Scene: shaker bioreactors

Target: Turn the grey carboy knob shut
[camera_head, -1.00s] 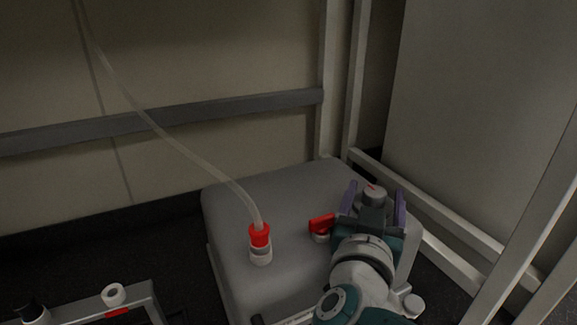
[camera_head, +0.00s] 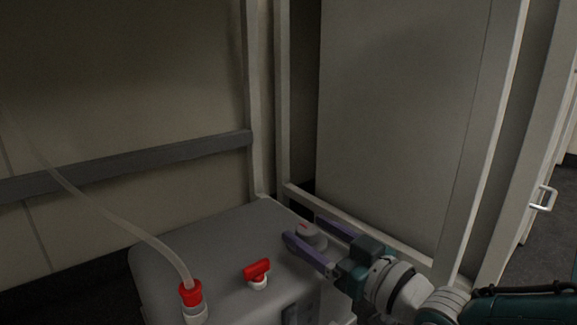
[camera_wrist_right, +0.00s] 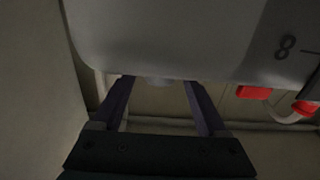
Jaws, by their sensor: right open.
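The grey carboy (camera_head: 225,250) stands on the floor, its top facing up. Its grey knob (camera_head: 311,234), with a small red mark, sits at the back right of the top. My right gripper (camera_head: 304,231) comes in from the right, open, with its purple fingers on either side of the knob. I cannot tell whether either finger touches it. In the right wrist view the open fingers (camera_wrist_right: 158,85) frame a pale, blurred part of the knob (camera_wrist_right: 158,81). My left gripper is out of view.
A red-handled valve (camera_head: 257,270) and a red-capped port (camera_head: 191,295) with a clear tube (camera_head: 120,220) stand on the carboy's top, left of my gripper. A pale frame post (camera_head: 283,100) and rail rise close behind the carboy. A large panel (camera_head: 400,120) stands behind at right.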

